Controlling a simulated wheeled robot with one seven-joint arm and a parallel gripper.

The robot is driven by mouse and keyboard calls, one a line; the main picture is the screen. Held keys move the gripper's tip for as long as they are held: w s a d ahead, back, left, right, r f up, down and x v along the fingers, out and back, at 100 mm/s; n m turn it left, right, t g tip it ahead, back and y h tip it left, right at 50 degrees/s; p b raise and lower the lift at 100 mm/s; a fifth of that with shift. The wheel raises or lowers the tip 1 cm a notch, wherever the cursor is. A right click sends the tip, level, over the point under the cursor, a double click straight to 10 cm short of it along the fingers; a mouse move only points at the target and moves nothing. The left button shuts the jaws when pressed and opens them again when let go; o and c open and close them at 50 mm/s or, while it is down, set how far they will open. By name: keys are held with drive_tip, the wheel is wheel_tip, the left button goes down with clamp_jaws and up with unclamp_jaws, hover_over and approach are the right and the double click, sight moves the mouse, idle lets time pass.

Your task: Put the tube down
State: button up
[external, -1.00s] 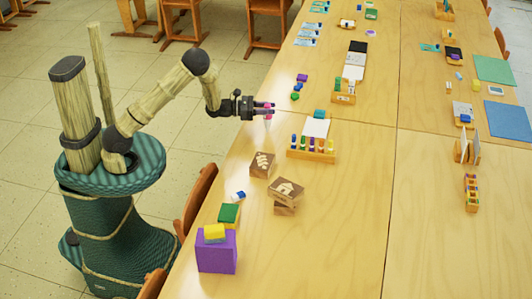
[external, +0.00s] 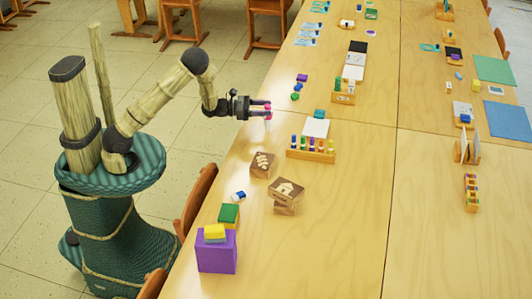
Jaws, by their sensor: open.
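The tube (external: 268,125) is small and pale with a pink part near its top. It is upright at the left edge of the long wooden table (external: 340,215). My gripper (external: 267,108) is level, points right, and is open around the upper part of the tube. The fingers partly hide the tube's top. The tube's lower end appears to be at the tabletop, but it is too small to tell whether it touches.
A wooden rack (external: 311,154) with several coloured paint tubes stands right of the tube. Wooden stamp blocks (external: 262,164) lie nearer the camera, with a purple box (external: 216,255) beyond them toward the front. A brown chair (external: 197,204) is against the table's left edge.

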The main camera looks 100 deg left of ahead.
drive_tip(key=v, duration=1)
drive_tip(key=shift+s+b, duration=0.2)
drive_tip(key=shift+b, duration=0.25)
drive_tip(key=shift+d, duration=0.1)
